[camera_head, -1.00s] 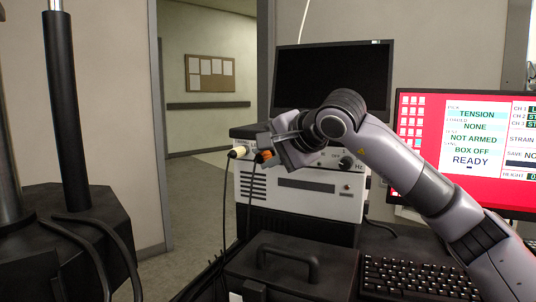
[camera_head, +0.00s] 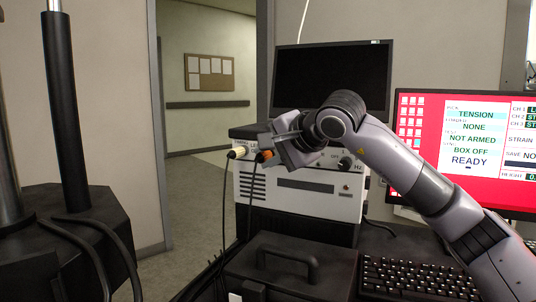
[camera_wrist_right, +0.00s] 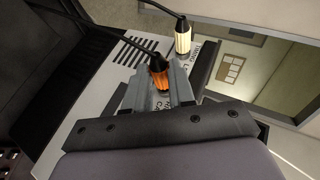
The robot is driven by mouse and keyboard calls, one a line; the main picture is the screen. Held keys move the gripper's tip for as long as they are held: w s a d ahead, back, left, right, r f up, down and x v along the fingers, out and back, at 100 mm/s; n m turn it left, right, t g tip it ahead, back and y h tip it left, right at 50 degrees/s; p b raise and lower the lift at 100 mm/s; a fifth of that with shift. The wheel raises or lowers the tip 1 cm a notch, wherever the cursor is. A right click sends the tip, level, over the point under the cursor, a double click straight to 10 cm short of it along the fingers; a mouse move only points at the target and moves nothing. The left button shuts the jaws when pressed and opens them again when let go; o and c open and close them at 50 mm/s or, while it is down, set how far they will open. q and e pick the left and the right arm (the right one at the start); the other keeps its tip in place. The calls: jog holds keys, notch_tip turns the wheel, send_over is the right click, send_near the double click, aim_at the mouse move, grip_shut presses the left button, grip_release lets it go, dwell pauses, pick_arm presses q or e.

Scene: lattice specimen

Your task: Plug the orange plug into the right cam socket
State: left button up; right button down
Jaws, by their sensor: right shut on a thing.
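The orange plug (camera_head: 264,156) is at the front of the white box (camera_head: 313,205), with a black cable hanging from it. My right gripper (camera_head: 271,146) is shut on it. In the right wrist view the orange plug (camera_wrist_right: 160,75) sits between the grey fingers, close to the box's panel. The fingers hide the right cam socket, so I cannot tell whether the plug's tip is in it. A cream plug (camera_head: 237,152) with its own black cable is at the panel to the left; it also shows in the right wrist view (camera_wrist_right: 183,39). My left gripper is out of view.
A dark monitor (camera_head: 333,78) stands behind the white box. A red-framed screen (camera_head: 470,150) reading "BOX OFF" is at the right. A black case (camera_head: 290,272) with a handle and a keyboard (camera_head: 420,277) lie in front. A doorway opens at the left.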

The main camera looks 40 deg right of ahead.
jog(key=shift+w+d, duration=0.25)
jog(key=shift+d, duration=0.2)
dwell(0.3)
jog(key=shift+d+r, duration=0.1)
jog(key=shift+d, duration=0.1)
dwell(0.3)
jog(key=c, duration=0.9)
grip_release()
jog(key=shift+w, duration=0.1)
jog(key=o, duration=0.5)
jog(key=shift+a, duration=0.1)
jog(key=p+v, duration=0.1)
jog(key=v, duration=0.4)
